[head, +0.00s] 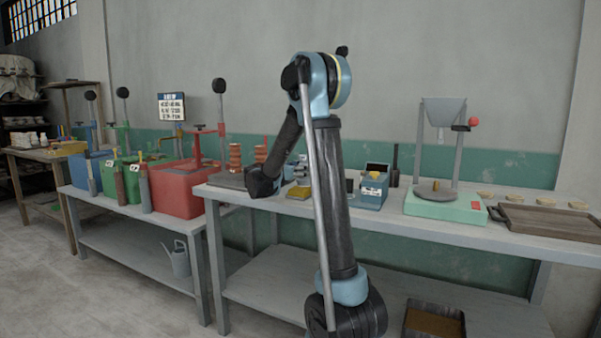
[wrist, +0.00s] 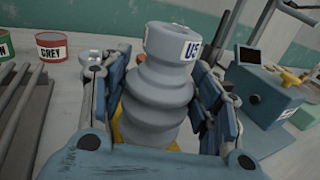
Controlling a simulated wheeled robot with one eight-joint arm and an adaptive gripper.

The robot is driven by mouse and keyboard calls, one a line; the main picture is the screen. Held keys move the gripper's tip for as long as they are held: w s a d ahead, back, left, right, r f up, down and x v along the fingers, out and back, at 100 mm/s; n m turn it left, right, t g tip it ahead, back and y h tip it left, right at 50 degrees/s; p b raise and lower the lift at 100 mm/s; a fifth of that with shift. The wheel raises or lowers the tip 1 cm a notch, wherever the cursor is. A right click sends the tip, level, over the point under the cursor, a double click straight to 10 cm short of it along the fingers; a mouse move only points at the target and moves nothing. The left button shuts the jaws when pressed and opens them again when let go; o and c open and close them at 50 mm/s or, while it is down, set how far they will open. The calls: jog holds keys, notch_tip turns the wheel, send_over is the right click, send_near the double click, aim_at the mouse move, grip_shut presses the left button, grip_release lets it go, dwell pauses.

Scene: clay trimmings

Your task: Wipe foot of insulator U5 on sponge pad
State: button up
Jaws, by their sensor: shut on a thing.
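The grey ribbed insulator U5 (wrist: 157,97) stands roughly upright between the fingers of my gripper (wrist: 155,88) in the wrist view, its label on the top cap. The blue fingers are shut on it from both sides. The yellow sponge pad (wrist: 117,132) shows in small patches beneath it. In the head view the sponge pad (head: 299,192) lies on the grey bench, just right of my wrist. The insulator's foot is hidden, so I cannot tell whether it touches the pad.
A blue device (head: 373,190) with a dark screen stands close right of the pad. Red-brown insulators (head: 235,158) stand on a grey slab to the left. A green-based machine (head: 445,203) and a wooden tray (head: 550,220) are farther right. Labelled cans (wrist: 52,46) show in the wrist view.

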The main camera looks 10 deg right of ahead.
jog(key=shift+w+d, duration=0.6)
jog(key=shift+w, duration=0.25)
jog(key=shift+w+d, duration=0.6)
jog(key=shift+w, duration=0.2)
notch_tip(320, 180, up, 7)
dwell(0.8)
jog(key=shift+d, duration=0.1)
dwell(0.4)
